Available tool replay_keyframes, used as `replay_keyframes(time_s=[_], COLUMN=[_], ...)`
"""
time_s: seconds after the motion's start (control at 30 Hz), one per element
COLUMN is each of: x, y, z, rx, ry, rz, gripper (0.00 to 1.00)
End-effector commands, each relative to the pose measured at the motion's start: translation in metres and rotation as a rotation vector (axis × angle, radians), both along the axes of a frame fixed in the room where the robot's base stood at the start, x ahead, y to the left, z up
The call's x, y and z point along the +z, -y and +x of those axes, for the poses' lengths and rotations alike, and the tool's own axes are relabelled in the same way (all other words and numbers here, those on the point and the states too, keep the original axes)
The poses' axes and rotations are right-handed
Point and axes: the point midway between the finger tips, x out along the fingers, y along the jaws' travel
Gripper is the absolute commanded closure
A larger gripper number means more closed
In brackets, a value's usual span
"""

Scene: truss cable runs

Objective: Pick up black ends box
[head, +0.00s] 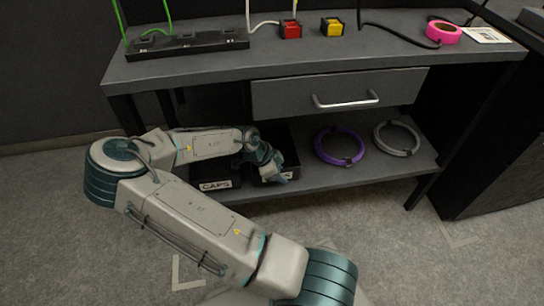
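A black box (291,156) stands on the lower shelf, right of a black box labelled CAPS (215,185). My gripper covers much of the front of the right-hand box, including most of its pale label, so I cannot read the word. My gripper (275,172) is at this box, angled down over its front. The fingers are small and dark against the box. I cannot tell whether they are open or shut, or whether they touch the box.
A purple cable ring (339,147) and a grey ring (397,138) lie on the shelf to the right. A drawer with a silver handle (346,100) hangs above the shelf. The worktop holds a black power strip (188,43), red block (290,29), yellow block (332,27) and pink tape (443,32).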

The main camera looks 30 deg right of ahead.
Motion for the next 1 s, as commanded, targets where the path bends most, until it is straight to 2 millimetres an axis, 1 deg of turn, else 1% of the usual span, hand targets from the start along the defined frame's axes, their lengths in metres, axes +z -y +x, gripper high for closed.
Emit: replay_keyframes(time_s=[0.3,0.33,0.37,0.4,0.43,0.83,1.0], x=[-0.0012,-0.0012,-0.0012,-0.0012,-0.0011,-0.0004,0.0038], y=[-0.0001,-0.0001,0.0,0.0,0.0,0.0001,0.0001], z=[0.0001,0.0001,0.0001,0.0001,0.0001,0.0003,0.0003], rx=[0.0,0.0,0.0,0.0,0.0,0.0,0.001], ry=[0.001,0.001,0.0,0.0,0.0,0.001,0.001], rz=[0.0,0.0,0.0,0.0,0.0,-0.001,-0.002], gripper=[0.71,0.74,0.82,0.93,1.0,1.0,1.0])
